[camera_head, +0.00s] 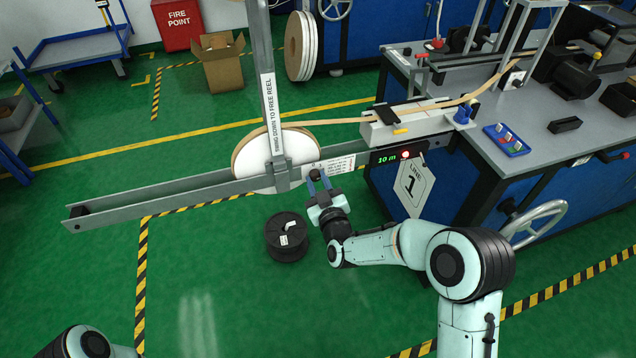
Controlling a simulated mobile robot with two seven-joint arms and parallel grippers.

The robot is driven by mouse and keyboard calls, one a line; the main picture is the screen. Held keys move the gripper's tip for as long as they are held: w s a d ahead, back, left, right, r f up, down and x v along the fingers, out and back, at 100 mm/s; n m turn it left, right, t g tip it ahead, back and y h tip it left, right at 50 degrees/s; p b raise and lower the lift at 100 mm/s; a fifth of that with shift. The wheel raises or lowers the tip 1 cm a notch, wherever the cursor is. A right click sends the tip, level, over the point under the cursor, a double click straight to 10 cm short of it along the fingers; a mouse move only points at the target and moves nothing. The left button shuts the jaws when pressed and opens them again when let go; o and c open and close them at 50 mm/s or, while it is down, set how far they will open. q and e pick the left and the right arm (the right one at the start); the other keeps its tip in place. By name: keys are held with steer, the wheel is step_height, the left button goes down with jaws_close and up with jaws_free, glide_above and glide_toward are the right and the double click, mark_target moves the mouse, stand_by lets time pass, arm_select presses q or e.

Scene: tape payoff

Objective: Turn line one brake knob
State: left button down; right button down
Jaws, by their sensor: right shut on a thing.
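The line one brake knob (315,174) is a small dark knob on the grey payoff arm (180,197), just right of the tape reel (250,160). My right gripper (318,183) reaches up to it from below and is shut on it; its fingers partly hide the knob. The reel is a white disc with a tan tape edge, and its tape runs right to the line one machine. A sign with "LINE 1" (411,186) hangs on that machine. Only part of my left arm shows at the bottom left; its gripper is out of view.
An upright grey bar (267,60) reads "swing down to free reel". A display (386,158) with a red light sits near the sign. The green floor at lower left is clear.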

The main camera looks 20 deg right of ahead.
steer(key=shift+n+b, duration=0.3)
steer(key=shift+n, duration=1.7)
arm_select(q)
steer(key=shift+w+a+f+t, duration=0.15)
steer(key=shift+w+a+f, duration=0.1)
steer(key=shift+w, duration=0.15)
steer(key=shift+w+a+f+t, duration=0.15)
steer(key=shift+w+f, duration=0.1)
steer(key=shift+w, duration=0.1)
arm_select(e)
steer(key=shift+n, duration=1.6)
steer(key=c, duration=0.8)
jaws_free()
steer(key=shift+c, duration=0.2)
arm_select(q)
steer(key=shift+s+d+r+p, duration=0.25)
steer(key=shift+s+r, duration=0.05)
steer(key=shift+s, duration=0.15)
steer(key=shift+s+d+r+p, duration=0.2)
steer(key=shift+s+r, duration=0.05)
steer(key=shift+s, duration=0.15)
arm_select(e)
steer(key=s, duration=1.3)
steer(key=shift+s+d, duration=0.15)
steer(key=shift+s, duration=0.05)
